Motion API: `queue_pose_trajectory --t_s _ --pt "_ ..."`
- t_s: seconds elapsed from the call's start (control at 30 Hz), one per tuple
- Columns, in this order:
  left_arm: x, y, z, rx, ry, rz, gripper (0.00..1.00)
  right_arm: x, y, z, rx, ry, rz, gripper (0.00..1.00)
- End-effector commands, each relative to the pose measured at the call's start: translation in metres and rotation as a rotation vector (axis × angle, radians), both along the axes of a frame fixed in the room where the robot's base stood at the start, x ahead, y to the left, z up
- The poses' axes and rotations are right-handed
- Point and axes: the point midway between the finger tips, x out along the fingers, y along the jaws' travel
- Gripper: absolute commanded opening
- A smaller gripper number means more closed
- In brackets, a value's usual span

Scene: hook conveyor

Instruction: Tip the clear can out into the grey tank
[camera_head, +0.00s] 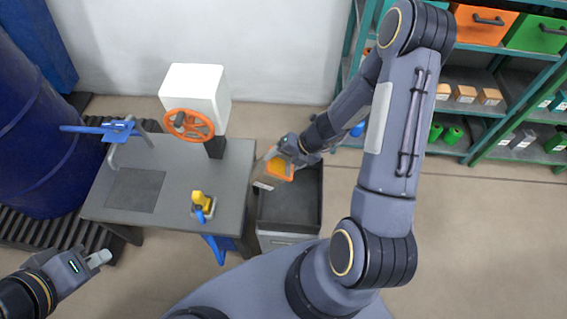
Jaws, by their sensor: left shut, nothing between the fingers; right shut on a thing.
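The clear can (266,172) is see-through, with orange contents (279,168) inside. It is tilted, above the far left part of the grey tank. The grey tank (290,239) is a box with a dark open top, right of the table. My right gripper (289,152) is shut on the can and hides part of it. I cannot tell whether any contents have left the can. My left gripper (100,258) is shut and empty at the lower left, away from the can and tank.
A grey table (160,190) left of the tank carries a white box-shaped machine (193,90) with an orange handwheel (187,125), a blue-handled clamp (118,130) and a small yellow device (202,205). A blue drum (40,140) stands left. A green shelf (490,140) is at the back right.

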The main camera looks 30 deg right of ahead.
Motion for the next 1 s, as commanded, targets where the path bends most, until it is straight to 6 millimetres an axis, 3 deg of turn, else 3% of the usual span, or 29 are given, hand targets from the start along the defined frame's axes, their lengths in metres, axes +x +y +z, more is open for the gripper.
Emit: queue_pose_trajectory --t_s 0.03,1.0 --pt "0.0 0.0 -0.014 0.0 0.0 0.0 0.0 0.0 -0.001 -0.008 0.017 -0.013 -0.002 0.09" --pt "0.0 0.0 -0.139 0.0 0.0 0.0 0.0 -0.009 -0.015 -0.048 0.371 -0.23 -0.001 0.09"
